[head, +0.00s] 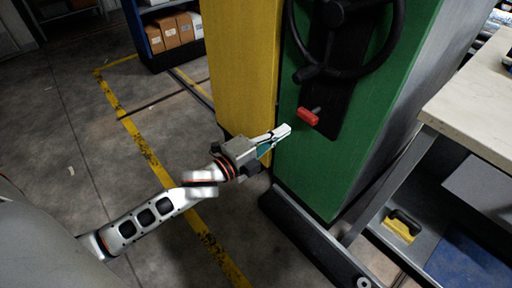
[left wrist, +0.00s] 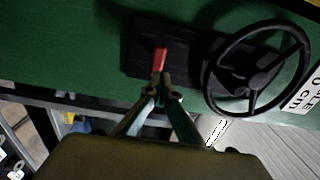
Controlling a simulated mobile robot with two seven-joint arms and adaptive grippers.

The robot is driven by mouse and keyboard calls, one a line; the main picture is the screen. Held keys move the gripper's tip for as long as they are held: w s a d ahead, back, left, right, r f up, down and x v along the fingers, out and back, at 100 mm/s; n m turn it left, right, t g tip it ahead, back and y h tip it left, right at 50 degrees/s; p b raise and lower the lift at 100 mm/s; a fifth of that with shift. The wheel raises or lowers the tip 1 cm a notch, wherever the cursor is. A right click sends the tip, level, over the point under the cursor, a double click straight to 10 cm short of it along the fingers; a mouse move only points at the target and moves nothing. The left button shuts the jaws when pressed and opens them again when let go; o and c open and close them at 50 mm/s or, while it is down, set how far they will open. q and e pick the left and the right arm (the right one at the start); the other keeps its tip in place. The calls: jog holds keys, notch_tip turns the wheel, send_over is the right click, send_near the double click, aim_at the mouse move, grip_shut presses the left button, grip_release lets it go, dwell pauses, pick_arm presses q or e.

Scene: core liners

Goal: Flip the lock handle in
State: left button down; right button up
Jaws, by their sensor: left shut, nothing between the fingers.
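The red lock handle (head: 308,117) sticks out from a black plate on the green panel, below the black handwheel (head: 345,40). In the left wrist view the red handle (left wrist: 160,59) shows just beyond my fingertips, with the handwheel (left wrist: 256,68) to its right. My left gripper (head: 282,131) is shut and empty, a little left of and below the handle. In the left wrist view its fingertips (left wrist: 160,92) meet and overlap the handle's lower end in the picture. I cannot tell whether they touch it. My right gripper is not in view.
A yellow panel (head: 243,65) adjoins the green unit (head: 312,178) on the left. A workbench (head: 475,100) with a lower shelf stands at the right. A blue shelf with boxes (head: 172,33) is at the back. Open floor lies at the left.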

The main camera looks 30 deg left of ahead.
pick_arm(q)
jog(key=v, duration=0.7)
jog(key=shift+p, duration=0.45)
